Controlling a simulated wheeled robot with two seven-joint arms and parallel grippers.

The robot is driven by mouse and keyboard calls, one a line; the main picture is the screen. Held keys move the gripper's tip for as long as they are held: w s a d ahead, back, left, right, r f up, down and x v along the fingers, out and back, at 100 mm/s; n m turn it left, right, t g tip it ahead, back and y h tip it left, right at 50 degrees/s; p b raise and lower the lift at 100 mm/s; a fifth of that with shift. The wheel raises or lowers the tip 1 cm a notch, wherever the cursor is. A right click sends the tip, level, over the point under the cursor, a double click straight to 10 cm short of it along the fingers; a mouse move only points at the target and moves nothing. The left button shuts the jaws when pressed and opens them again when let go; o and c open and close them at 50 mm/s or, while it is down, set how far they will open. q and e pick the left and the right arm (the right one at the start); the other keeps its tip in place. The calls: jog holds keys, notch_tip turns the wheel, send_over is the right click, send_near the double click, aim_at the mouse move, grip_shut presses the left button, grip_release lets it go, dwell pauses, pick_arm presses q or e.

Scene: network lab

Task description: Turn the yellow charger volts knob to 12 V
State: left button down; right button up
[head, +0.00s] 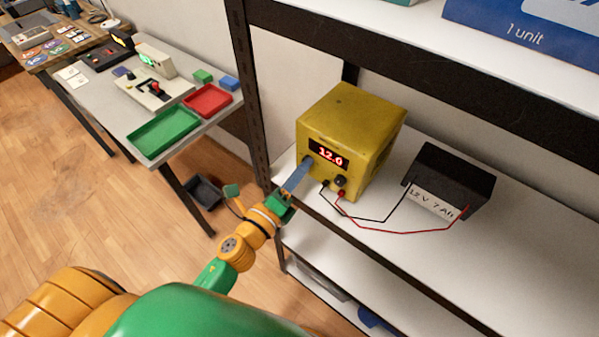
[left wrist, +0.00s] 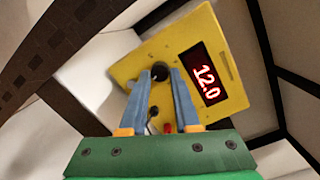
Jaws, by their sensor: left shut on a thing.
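The yellow charger (head: 350,130) stands on the shelf, and its red display (head: 327,156) reads 12.0. The same reading shows on the display in the left wrist view (left wrist: 204,83). My left gripper (head: 304,165) reaches the charger's front face from the left. In the left wrist view its two blue fingers (left wrist: 160,82) are shut on a dark round knob (left wrist: 159,72) beside the display. In the head view the fingers hide this knob. A second dark knob (head: 340,180) sits lower right on the front face. My right gripper is not in view.
A black battery (head: 452,175) labelled 12 V stands right of the charger, joined by a red and a black lead. A dark shelf post (head: 250,90) rises left of the charger. An upper shelf with a blue box (head: 530,30) hangs above. A side table holds green and red trays.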

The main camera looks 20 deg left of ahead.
pick_arm(q)
jog(key=shift+m, duration=0.5)
jog(key=shift+b, duration=0.3)
jog(key=c, duration=0.6)
grip_release()
jog(key=shift+w+d, duration=0.1)
jog(key=b+v, duration=0.2)
jog(key=v, duration=0.5)
jog(key=shift+f+b, duration=0.1)
jog(key=shift+b, duration=0.3)
